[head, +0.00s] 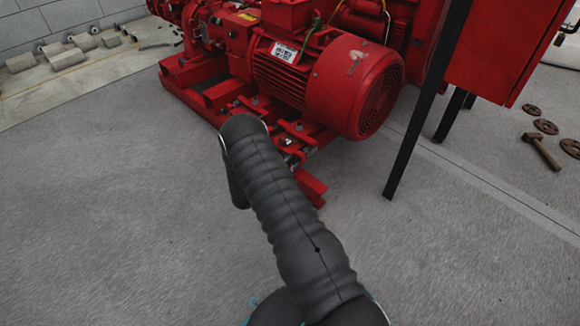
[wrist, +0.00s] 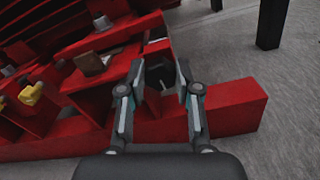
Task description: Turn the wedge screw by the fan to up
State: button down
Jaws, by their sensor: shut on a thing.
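In the wrist view my gripper (wrist: 161,76) reaches over the red base frame, with one finger on each side of a small dark piece, which I take for the wedge screw (wrist: 159,67). The fingers are shut on it and partly hide it, so its exact angle is hard to read. In the head view the fan end (head: 368,92) of the red motor stands above the base frame, just beyond my arm. My gripper and the held screw are hidden behind my arm there.
The red base frame (wrist: 228,103) runs under the motor, with other bolts and a brown block (wrist: 90,63) nearby. A red cabinet (head: 505,50) on black legs (head: 425,100) stands at right. A hammer (head: 541,150) lies on the floor. The foreground floor is clear.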

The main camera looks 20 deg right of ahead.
jog(key=c, duration=0.8)
grip_release()
jog(key=v, duration=1.2)
